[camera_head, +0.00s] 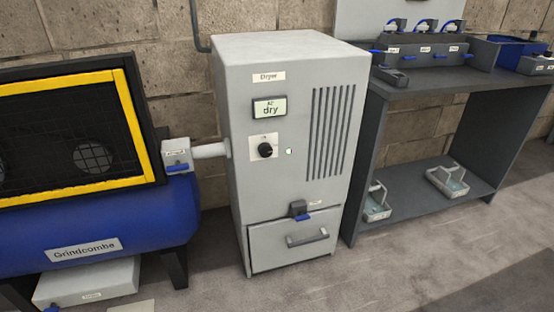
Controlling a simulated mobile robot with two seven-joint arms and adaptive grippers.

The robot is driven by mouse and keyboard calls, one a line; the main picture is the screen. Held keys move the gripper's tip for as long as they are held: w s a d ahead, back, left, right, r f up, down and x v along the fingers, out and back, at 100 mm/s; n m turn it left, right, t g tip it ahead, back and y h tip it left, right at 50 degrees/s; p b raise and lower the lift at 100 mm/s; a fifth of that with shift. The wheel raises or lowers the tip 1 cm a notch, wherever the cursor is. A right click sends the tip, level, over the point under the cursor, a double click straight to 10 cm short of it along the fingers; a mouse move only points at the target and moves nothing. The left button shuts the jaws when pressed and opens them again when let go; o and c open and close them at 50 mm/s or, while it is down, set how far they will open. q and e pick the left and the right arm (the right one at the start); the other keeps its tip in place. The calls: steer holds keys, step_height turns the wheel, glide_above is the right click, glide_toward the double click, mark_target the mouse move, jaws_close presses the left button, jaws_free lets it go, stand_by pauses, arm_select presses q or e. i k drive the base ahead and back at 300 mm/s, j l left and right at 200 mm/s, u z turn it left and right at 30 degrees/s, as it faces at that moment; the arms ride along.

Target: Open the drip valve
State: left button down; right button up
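A grey dryer cabinet (290,120) stands in the middle, with a "dry" display, a black knob and side slots. A small dark valve with a blue lever (303,217) sits at the top edge of its lower drawer (295,250). A small tag (316,204) beside it is too small to read, so I cannot tell if this is the drip valve. The lever lies roughly level. Another blue-lever valve (177,160) is on the pipe left of the dryer; its tag is also unclear. Neither of my grippers is in view.
A blue Grindcombe machine (100,230) with a yellow-framed mesh guard stands at left, a grey box (90,282) under it. At right, a dark bench (415,93) carries a manifold (425,52) with several blue-levered valves. Two small trays sit on its lower shelf. The floor in front is clear.

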mark_target(302, 217)
steer(key=i+l, duration=0.15)
steer(key=l, duration=0.25)
steer(key=i+l, duration=0.15)
steer(key=l, duration=0.3)
steer(key=i+l, duration=0.1)
steer(key=l, duration=0.3)
steer(key=i+l, duration=0.15)
steer(key=l, duration=0.3)
steer(key=j+u, duration=0.05)
